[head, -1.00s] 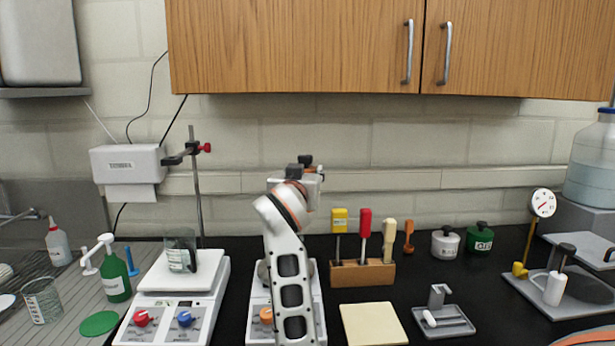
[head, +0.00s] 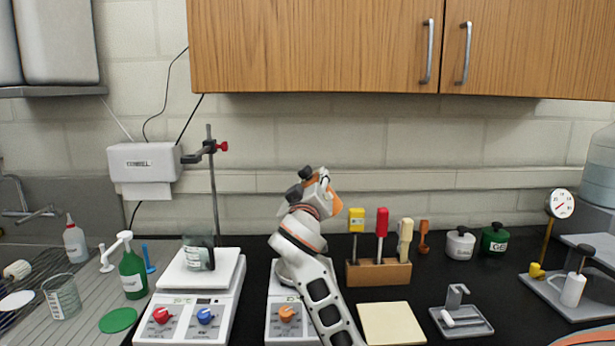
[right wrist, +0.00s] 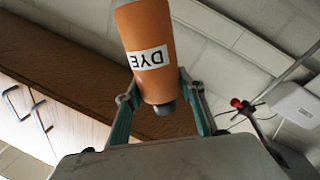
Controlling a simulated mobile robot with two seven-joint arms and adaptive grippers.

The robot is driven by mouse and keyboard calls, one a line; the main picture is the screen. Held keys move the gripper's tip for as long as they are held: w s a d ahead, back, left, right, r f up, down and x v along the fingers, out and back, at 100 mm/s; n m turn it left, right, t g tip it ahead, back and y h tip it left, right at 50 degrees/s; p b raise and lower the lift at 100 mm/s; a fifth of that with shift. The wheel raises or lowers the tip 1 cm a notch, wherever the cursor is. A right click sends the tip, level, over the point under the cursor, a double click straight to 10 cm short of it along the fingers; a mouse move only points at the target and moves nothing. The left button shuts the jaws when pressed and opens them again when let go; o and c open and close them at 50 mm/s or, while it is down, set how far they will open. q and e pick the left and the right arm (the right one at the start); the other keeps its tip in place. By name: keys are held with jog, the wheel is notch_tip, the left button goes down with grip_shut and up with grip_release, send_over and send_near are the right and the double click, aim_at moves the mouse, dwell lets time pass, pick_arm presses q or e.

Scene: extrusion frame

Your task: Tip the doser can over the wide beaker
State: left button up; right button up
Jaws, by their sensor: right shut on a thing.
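My right gripper (head: 304,184) is raised over the middle balance, its fingers hard to make out in the head view. In the right wrist view, the gripper (right wrist: 160,86) is shut on the orange doser can (right wrist: 168,88). The can has a white DYE label, upside down in that picture, and a dark knob at its lower end. A wide glass beaker (head: 191,254) stands upright on the left balance, left of and below the gripper. A dark shape shows at its right side; I cannot tell whether it is inside. My left gripper is out of view.
The left balance (head: 222,292) has red and blue knobs. A clamp stand (head: 213,180) rises behind it. Another beaker (head: 62,297) and a green bottle (head: 132,272) stand left. A tool block (head: 378,274) and a cream pad (head: 391,324) are right of my arm.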

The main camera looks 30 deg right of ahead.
jog(key=f+n, duration=0.1)
jog(key=n, duration=0.1)
jog(key=d+f+n+t, duration=0.1)
jog(key=n, duration=0.1)
jog(key=f+n+y, duration=0.1)
jog(key=n, duration=0.2)
jog(key=shift+s+d+f+t+p, duration=0.2)
jog(key=shift+s+t+p, duration=0.2)
notch_tip(320, 180, down, 4)
jog(key=n, duration=0.2)
jog(key=n+y, duration=0.1)
jog(key=n, duration=0.2)
jog(key=n+t, duration=0.1)
jog(key=n, duration=0.1)
jog(key=shift+s+d+f+n+y, duration=0.1)
jog(key=shift+f+n+y, duration=0.2)
jog(key=shift+y, duration=0.1)
jog(key=n, duration=0.3)
jog(key=n+y, duration=0.1)
jog(key=shift+a+f+n+t, duration=0.15)
jog(key=shift+a+n+t, duration=0.15)
jog(key=shift+n, duration=0.1)
